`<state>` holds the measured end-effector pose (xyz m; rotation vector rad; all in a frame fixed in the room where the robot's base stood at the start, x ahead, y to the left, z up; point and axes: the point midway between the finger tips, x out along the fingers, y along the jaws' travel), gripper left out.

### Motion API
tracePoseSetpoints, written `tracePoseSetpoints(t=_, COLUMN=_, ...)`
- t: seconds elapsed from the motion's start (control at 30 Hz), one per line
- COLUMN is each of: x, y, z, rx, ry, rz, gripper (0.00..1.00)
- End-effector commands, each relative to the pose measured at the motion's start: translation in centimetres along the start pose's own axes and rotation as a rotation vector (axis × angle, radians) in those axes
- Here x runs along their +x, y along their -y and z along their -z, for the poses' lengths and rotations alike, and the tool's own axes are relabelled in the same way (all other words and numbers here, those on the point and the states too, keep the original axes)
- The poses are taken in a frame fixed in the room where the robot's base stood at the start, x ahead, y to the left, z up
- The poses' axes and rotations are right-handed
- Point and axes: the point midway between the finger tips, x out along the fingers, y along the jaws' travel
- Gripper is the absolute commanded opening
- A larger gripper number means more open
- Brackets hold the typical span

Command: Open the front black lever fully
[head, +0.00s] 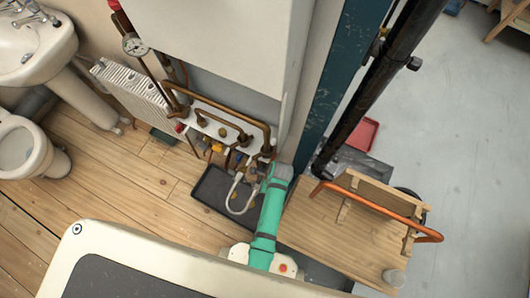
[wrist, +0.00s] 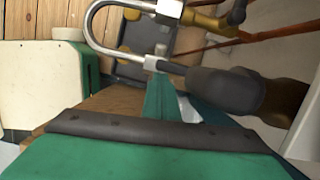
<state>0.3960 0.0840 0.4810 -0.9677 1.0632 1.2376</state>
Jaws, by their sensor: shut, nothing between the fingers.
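In the wrist view a dark, rounded lever-like part (wrist: 225,90) reaches left from a brownish brass fitting (wrist: 285,102). It looks like the black lever, but I cannot be sure which lever it is. In the head view the valves sit low on the pipe board, and my arm hides part of them. My gripper (head: 268,172) is at the end of my green arm, at the right end of the pipe board. It is shut and empty. Its fingertips are too small to make out, and I cannot tell whether it touches the lever.
A silver hose loop (wrist: 95,25) hangs close by; it also shows in the head view (head: 233,192) above a dark tray (head: 212,190). Copper pipes (head: 215,103) cross the board. A wooden bench (head: 330,240) and a blue post (head: 335,85) stand to the right.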

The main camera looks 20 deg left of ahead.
Motion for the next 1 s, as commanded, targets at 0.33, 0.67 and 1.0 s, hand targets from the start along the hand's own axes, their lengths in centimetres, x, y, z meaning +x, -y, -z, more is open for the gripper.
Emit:
tracePoseSetpoints(t=0.33, x=0.0, y=-0.1, z=-0.2, rx=-0.003, ry=0.003, rz=-0.001, gripper=0.00)
tracePoseSetpoints(t=0.67, x=0.0, y=0.9, z=-0.1, rx=-0.004, ry=0.003, rz=0.001, gripper=0.00)
tracePoseSetpoints(t=1.0, x=-0.4, y=1.7, z=0.0, rx=-0.004, ry=0.003, rz=0.002, gripper=0.00)
